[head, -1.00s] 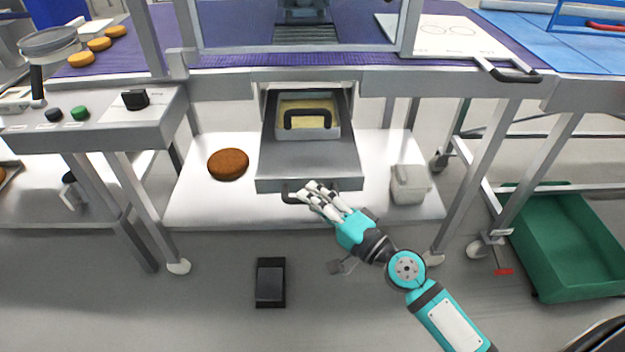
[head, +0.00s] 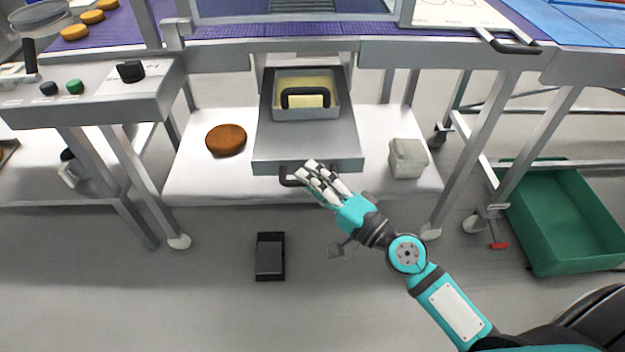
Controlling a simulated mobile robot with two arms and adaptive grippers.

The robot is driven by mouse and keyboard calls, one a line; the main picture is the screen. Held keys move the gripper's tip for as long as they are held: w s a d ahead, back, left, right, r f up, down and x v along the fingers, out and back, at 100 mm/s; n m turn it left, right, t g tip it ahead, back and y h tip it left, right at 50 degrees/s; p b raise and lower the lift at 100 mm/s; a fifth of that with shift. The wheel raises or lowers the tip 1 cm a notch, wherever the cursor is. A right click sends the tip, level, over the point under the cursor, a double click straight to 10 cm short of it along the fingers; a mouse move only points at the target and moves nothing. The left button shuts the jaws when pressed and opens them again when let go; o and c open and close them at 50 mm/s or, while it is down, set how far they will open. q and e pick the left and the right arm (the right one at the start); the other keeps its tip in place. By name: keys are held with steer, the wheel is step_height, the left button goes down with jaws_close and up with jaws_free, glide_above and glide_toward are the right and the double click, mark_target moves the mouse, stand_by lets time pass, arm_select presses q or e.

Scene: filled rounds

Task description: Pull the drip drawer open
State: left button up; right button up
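The drip drawer (head: 305,150) is a grey metal drawer under the conveyor frame, pulled out toward me. A metal tray with a black handle and yellowish contents (head: 322,84) sits inside it. The drawer's black front handle (head: 289,181) shows at the lower left of its front face. My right gripper (head: 309,173) is at this handle, its fingers over the handle's right part. The fingers hide that part, so I cannot tell how firmly they close on it. My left gripper is not in view.
A lower white shelf (head: 215,180) holds a brown round (head: 226,139) and a whitish container (head: 407,158) on either side of the drawer. A black pedal (head: 270,256) lies on the floor. A green bin (head: 565,215) stands at right. Floor before the drawer is mostly clear.

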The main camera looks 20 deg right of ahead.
steer(key=shift+r, duration=0.1)
steer(key=v, duration=1.2)
